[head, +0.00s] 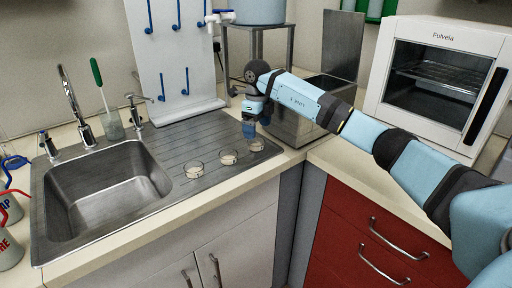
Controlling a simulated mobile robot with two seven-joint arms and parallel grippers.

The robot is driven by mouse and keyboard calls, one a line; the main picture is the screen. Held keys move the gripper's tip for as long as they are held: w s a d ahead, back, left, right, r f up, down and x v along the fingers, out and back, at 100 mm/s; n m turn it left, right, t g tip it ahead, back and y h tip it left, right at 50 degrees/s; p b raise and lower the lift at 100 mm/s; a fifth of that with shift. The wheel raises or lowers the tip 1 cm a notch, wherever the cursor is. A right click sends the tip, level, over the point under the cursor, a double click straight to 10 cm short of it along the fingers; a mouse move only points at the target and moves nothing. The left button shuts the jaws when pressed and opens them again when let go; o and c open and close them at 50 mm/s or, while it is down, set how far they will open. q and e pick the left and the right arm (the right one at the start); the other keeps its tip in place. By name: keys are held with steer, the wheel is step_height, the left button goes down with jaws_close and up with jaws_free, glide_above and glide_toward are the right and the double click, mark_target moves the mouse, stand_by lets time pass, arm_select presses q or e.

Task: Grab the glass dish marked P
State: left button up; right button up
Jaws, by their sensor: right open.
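Three small round glass dishes sit in a row on the ribbed metal drainboard: a left dish (194,170), a middle dish (228,157) and a right dish (256,145). Any letter marks on them are too small to read. My right gripper (249,130) points down just above the right dish, slightly to its left. It is open, and I see nothing held in it. Whether its fingertips touch the dish I cannot tell. My left gripper is not in view.
A metal sink (105,190) lies left of the drainboard. A white peg board (172,60) stands behind it. A metal box (300,115) stands close to the right of my gripper. A white oven (440,80) stands on the right counter. Wash bottles (10,205) are at far left.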

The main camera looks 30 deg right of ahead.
step_height(320, 180, down, 5)
steer(key=shift+w+a+f+b, duration=0.1)
steer(key=shift+w+f+b, duration=0.1)
steer(key=shift+b, duration=0.25)
steer(key=shift+r, duration=0.1)
steer(key=c, duration=1)
